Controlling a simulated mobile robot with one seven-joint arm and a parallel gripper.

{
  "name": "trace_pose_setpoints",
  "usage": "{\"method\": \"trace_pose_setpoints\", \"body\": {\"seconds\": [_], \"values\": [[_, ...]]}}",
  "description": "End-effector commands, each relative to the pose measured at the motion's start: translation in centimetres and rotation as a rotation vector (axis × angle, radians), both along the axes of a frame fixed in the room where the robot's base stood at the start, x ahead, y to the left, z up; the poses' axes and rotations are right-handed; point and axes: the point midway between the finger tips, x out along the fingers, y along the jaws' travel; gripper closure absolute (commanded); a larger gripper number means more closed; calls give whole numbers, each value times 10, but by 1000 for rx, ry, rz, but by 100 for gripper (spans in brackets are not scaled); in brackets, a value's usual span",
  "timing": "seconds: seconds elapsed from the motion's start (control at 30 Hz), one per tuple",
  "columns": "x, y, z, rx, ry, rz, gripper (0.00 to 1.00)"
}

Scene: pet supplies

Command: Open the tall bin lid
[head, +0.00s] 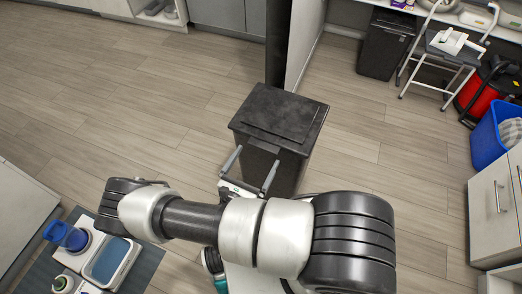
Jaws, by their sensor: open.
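The tall bin (289,172) is dark and box-shaped and stands upright on the floor near the centre of the head view. Its flat dark lid (281,112) lies shut on top, with a rectangular panel outline in it. My gripper (258,155) is at the bin's near side, below the lid's front edge in the picture. Its two grey fingers are spread apart with nothing seen between them. Whether a finger touches the bin cannot be told. My arm hides the lower front of the bin.
A partition edge (302,45) stands just behind the bin. Another dark bin (385,45), a step stool (440,62), a red vacuum (480,90) and a blue bin (488,140) stand right. A mat with containers (108,262) lies lower left. Floor left is clear.

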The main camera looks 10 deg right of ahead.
Motion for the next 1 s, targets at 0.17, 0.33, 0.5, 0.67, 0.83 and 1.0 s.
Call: {"method": "trace_pose_setpoints", "body": {"seconds": [0.17, 0.33, 0.5, 0.67, 0.83, 1.0], "values": [[23, -19, -1, 2, -1, -1, 0], [34, -28, 0, 2, -1, 0, 0], [37, -30, 0, 2, 0, 0, 0], [37, -30, 0, 2, 0, 0, 0], [37, -30, 0, 2, 0, 0, 29], [37, -29, 0, 1, 0, 0, 47]]}}
